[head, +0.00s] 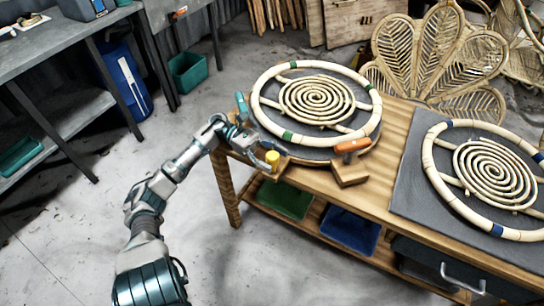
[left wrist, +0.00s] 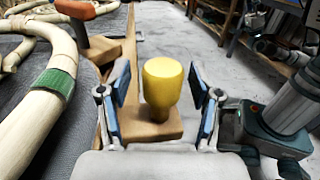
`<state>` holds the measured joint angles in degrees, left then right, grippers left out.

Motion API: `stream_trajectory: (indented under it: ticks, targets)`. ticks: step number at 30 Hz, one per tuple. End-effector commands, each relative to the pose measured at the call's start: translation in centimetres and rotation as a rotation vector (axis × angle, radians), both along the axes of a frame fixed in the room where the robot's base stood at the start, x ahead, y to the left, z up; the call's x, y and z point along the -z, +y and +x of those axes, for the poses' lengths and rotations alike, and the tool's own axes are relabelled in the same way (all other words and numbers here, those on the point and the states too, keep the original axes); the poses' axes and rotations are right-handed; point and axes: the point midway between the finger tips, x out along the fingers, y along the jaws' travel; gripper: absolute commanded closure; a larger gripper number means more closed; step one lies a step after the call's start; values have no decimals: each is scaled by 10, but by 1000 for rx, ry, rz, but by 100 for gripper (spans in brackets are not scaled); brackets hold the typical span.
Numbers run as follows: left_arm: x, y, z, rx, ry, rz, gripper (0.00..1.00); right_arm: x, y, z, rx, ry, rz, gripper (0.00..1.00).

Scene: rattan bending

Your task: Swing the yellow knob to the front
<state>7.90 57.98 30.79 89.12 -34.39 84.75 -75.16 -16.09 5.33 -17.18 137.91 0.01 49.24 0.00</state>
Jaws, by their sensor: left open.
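The yellow knob (head: 272,156) stands upright on a small wooden block at the left edge of the wooden workbench. In the left wrist view the knob (left wrist: 162,88) shows large and centred, with its wooden block (left wrist: 160,130) under it. My left gripper (head: 262,151) is at the knob. Its two blue-padded fingers (left wrist: 162,98) stand on either side of the knob, open, with a visible gap on each side. My right gripper is in neither view.
A round rattan frame with a spiral (head: 317,102) lies right behind the knob. A wooden block with an orange handle (head: 352,147) is to the right. A second rattan frame (head: 493,175) lies on a grey mat. Green (head: 285,198) and blue (head: 349,230) bins sit below.

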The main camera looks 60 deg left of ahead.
Motion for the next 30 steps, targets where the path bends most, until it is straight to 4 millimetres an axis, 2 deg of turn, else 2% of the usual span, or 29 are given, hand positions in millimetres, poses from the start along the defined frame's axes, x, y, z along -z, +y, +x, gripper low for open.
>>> stream_trajectory:
  ticks: [5,15,18,24,30]
  targets:
    - [0,12,-4,-2,0,0,36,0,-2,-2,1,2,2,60]
    - [2,82,-31,-4,1,-3,36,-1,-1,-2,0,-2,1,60]
    - [2,97,-37,-3,2,-2,36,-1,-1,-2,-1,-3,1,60]
    - [3,112,-44,0,1,-2,36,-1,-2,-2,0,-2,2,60]
    - [3,113,-45,0,1,-1,36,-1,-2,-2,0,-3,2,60]
